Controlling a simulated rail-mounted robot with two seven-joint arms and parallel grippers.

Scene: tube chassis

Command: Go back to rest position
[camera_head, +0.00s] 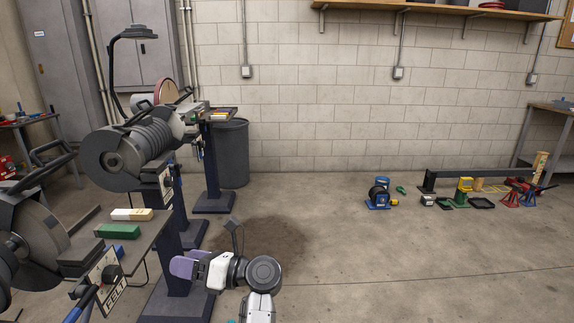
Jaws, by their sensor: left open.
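My left gripper (184,266) shows at the bottom centre, with purple finger pads pointing left, and it is open with nothing seen between the fingers. It is in front of the dark pedestal of the grinding machine, just right of the machine's small table. The white and dark grey arm links come up from the bottom edge. My right gripper is not in view.
Bench grinders (140,150) on dark blue stands fill the left side. A green block (118,231) and a cream block (132,214) lie on a small table. A grey bin (231,153) stands behind. Floor at centre and right is clear; tools (460,192) lie further back.

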